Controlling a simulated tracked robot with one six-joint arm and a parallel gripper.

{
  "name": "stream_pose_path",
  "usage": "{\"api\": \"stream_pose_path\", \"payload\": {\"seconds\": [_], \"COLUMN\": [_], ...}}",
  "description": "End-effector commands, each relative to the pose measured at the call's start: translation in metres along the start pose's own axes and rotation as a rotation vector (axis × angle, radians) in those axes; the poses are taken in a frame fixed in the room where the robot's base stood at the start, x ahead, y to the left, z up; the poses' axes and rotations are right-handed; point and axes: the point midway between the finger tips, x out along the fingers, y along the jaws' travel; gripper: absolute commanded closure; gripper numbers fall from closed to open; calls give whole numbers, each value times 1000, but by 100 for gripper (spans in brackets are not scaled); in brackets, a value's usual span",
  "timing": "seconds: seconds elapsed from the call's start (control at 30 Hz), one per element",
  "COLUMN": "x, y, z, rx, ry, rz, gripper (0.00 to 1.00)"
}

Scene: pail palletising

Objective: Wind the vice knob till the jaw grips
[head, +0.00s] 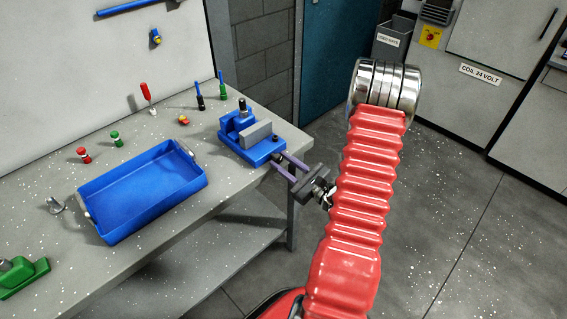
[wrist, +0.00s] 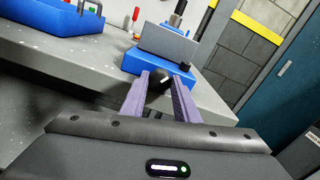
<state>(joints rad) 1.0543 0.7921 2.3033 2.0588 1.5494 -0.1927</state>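The blue vice (head: 231,142) stands at the right end of the bench, with a pale grey jaw block (head: 256,133). It also shows in the wrist view (wrist: 134,62). A dark upright cylinder (head: 242,106) with a lighter top stands behind the jaw block; whether it touches the jaw is hidden. The dark knob (wrist: 158,82), with a white mark, is on the vice's near side. My gripper (head: 279,159) reaches it from the right front. Its two purple fingers (wrist: 167,76) are apart, with the knob between or just beyond their tips; contact is unclear.
A blue tray (head: 88,198) lies left of the vice. Several small red, green, yellow and blue-handled items stand behind it, including a red-handled tool (head: 146,92). A green object (head: 25,277) sits at the lower left. Floor right of the bench is open.

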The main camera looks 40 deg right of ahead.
Motion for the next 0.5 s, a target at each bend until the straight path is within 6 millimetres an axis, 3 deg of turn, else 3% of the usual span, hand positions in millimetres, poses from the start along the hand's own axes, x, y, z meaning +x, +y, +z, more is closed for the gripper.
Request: {"api": "stream_pose_path", "payload": {"seconds": [0.23, 0.5], "x": [0, 0], "y": [0, 0], "z": [0, 0], "rx": [1, 57], "ry": [0, 1], "rz": [1, 1], "gripper": [95, 95]}}
